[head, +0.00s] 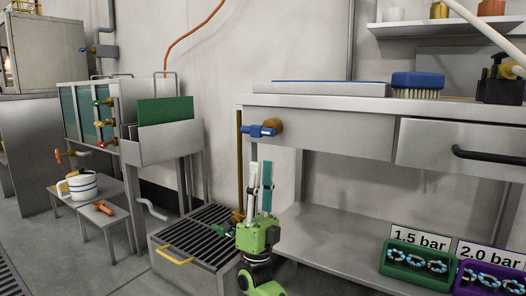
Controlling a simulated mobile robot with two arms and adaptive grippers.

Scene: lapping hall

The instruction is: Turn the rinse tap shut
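No label marks the rinse tap, and I cannot tell which tap it is. A tap with a blue handle (258,131) sticks out from the steel bench front, its lever lying level and pointing left from a brass body. Several small taps with green, yellow and red handles are on the tank (104,122) at the left. My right gripper (259,166) points up, below the blue-handled tap in the picture, fingers apart and empty, touching no tap. My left gripper is out of view.
The steel bench (340,134) fills the right, with a brush (417,84) on top. Its lower shelf holds green (417,270) and purple bins. A grated drain box (203,236) stands on the floor. A mug (82,186) is on a small table at the left.

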